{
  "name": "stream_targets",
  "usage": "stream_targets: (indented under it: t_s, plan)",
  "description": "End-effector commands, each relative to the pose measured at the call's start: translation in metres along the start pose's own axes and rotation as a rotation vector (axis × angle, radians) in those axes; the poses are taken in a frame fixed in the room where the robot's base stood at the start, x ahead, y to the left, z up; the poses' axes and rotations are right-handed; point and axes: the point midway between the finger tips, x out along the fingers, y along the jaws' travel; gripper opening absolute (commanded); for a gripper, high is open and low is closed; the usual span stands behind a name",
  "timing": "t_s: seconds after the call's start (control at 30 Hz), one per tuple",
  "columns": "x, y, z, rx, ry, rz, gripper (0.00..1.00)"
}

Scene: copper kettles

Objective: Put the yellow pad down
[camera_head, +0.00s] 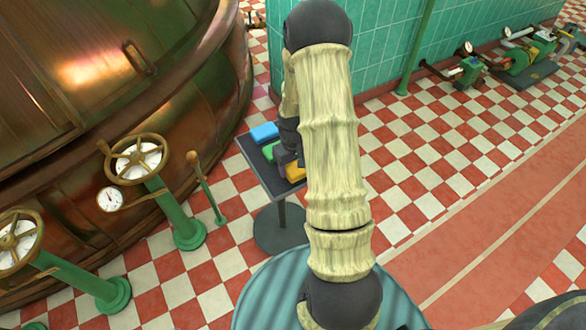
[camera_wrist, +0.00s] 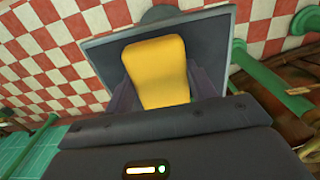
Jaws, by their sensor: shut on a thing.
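The yellow pad (camera_head: 294,172) is at the near right part of a small dark pedestal table (camera_head: 257,168), partly hidden by my arm. In the wrist view the yellow pad (camera_wrist: 158,72) stands between the two dark fingers, with the tabletop (camera_wrist: 105,50) behind it. My gripper (camera_head: 287,160) is shut on the yellow pad, low over the table. I cannot tell whether the pad touches the tabletop.
A blue pad (camera_head: 264,132) and a partly hidden green pad (camera_head: 269,151) lie on the same table. Green valve posts with handwheels (camera_head: 140,160) and a large copper kettle (camera_head: 110,80) stand to the left. The checkered floor at right is mostly clear.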

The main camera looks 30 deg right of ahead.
Motion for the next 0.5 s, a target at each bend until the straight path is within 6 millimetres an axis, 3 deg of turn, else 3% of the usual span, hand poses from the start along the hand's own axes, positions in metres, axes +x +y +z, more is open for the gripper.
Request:
stream_targets:
  t_s: [0.1, 0.5]
  plan:
    - [0.0147, -0.0003, 0.0002, -0.001, -0.001, 0.000, 0.31]
    - [0.0184, 0.0000, 0.0000, 0.000, 0.000, 0.000, 0.31]
